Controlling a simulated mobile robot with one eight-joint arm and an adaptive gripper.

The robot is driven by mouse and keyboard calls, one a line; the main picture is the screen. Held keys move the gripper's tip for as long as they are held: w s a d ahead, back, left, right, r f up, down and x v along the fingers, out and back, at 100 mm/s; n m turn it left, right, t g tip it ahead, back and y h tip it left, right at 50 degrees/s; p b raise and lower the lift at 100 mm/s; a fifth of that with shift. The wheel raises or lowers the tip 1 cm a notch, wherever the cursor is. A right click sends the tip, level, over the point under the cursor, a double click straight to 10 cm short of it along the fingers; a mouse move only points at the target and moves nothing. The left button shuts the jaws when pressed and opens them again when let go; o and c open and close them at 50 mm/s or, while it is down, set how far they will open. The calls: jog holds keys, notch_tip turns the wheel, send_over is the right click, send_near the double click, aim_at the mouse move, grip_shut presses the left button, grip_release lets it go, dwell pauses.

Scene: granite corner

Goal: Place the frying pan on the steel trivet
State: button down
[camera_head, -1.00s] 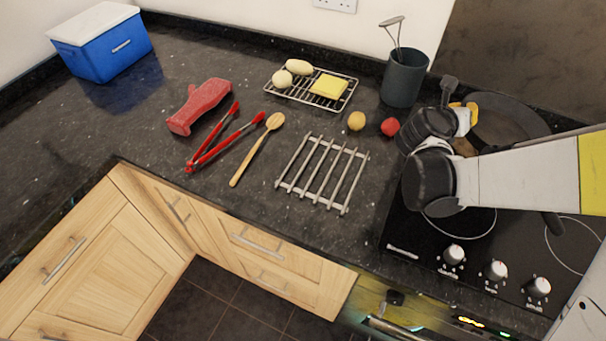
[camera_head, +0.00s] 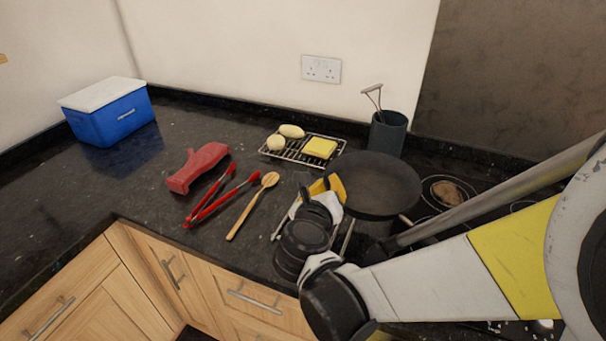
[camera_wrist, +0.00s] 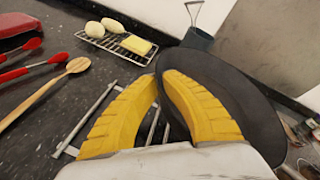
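The dark round frying pan (camera_head: 375,182) is held by its left rim above the counter, just right of and partly over the trivet. It also shows in the wrist view (camera_wrist: 235,95). My gripper (camera_head: 328,186) has its yellow fingers closed on the pan's rim; the fingertips meet at the edge in the wrist view (camera_wrist: 160,78). The steel trivet (camera_head: 348,240) lies on the counter below my gripper, mostly hidden by it in the head view. Its bars (camera_wrist: 88,122) show left of and between the fingers in the wrist view.
A wire rack (camera_head: 297,157) with yellow and pale food stands behind. A utensil pot (camera_head: 388,133) is close behind the pan. A wooden spoon (camera_head: 252,206), red tongs (camera_head: 215,203) and red mitt (camera_head: 198,168) lie left. A brown round thing (camera_head: 448,192) lies on the hob.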

jog(key=b, duration=0.5)
send_over(282, 220)
notch_tip(282, 220, down, 7)
jog(key=shift+a+r, duration=0.1)
notch_tip(282, 220, down, 4)
jog(key=shift+f+b, duration=0.1)
jog(key=shift+b, duration=1)
jog(key=shift+s, duration=0.1)
jog(key=c, duration=1.6)
grip_release()
